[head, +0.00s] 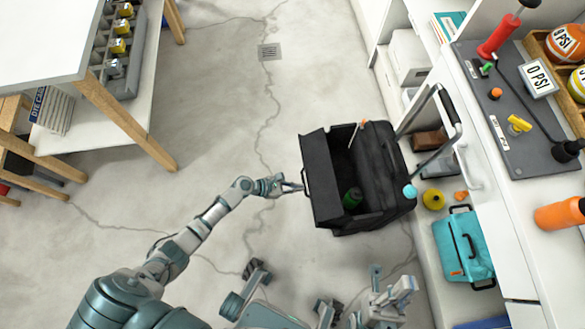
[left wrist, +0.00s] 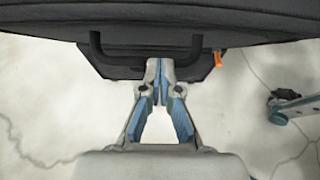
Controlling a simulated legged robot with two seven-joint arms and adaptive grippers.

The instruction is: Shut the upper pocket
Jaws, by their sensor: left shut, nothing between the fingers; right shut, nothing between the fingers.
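A black bag (head: 375,190) with a pull-out handle stands on the floor, in the middle of the head view. Its pocket is open at the top, with a green bottle (head: 353,198) inside. The pocket's black flap (head: 321,178) stands out on the left side and has a black handle (head: 306,181). My left gripper (head: 297,187) is shut and empty at this handle. In the left wrist view its fingertips (left wrist: 160,68) overlap the handle bar (left wrist: 112,60); I cannot tell whether they touch. My right gripper (head: 402,287) is shut and empty, low in the head view, below the bag.
White shelving (head: 480,185) stands close on the bag's right, with a teal case (head: 463,247) and a yellow ball-like thing (head: 433,199) on its low shelf. A white table (head: 60,40) with wooden legs is at upper left. The floor left of the bag is clear.

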